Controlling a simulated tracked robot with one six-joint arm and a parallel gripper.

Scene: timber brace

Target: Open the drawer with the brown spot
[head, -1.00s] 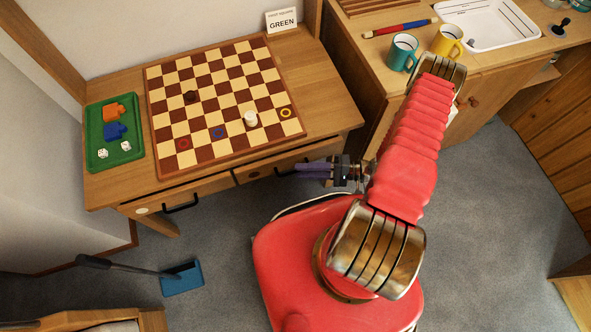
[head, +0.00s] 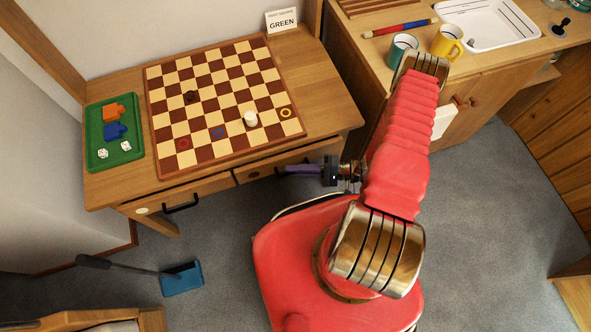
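The table has two drawers under its top. The left drawer (head: 200,192) has a pale spot (head: 142,210) and a dark bar handle (head: 182,206). The right drawer (head: 262,170) has a small spot (head: 253,175) that looks brown, though it is faint against the wood. It looks closed. My gripper (head: 288,169) points left, its purple fingertips at the right drawer's front, near where its handle is. The fingers overlap in this view, so their gap is hidden. The handle is mostly hidden, and contact cannot be made out.
A chessboard (head: 225,105) with a few pieces and rings, a green tray (head: 97,160) and a GREEN sign (head: 282,22) are on the table. A blue dustpan (head: 182,279) lies on the floor. A counter with mugs (head: 447,41) stands right. Floor before the drawers is mostly clear.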

